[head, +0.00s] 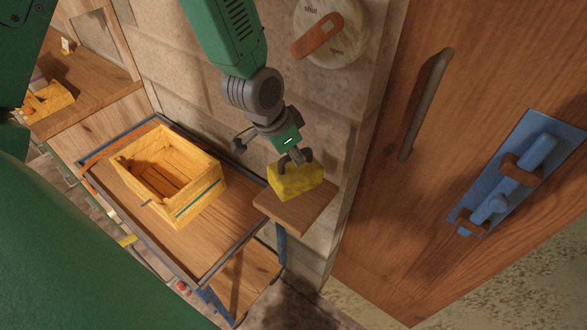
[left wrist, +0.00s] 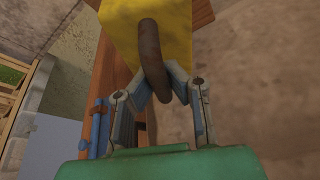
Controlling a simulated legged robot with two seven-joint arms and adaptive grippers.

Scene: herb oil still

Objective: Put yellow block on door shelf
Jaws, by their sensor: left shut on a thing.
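The yellow block (head: 296,180) is a mottled yellow box at the small wooden door shelf (head: 305,208), beside the door. My left gripper (head: 295,158) is shut on the block from above. The block looks to be on or just above the shelf; I cannot tell whether it touches. The part of the shelf under the block is hidden. My right gripper is not in view.
A wooden crate (head: 207,202) stands on a wooden-topped table (head: 240,222) left of the shelf. A wooden door (head: 375,245) with a long handle (head: 425,105) and a blue bolt plate (head: 466,214) is at right. A round dial (head: 340,20) is on the wall above.

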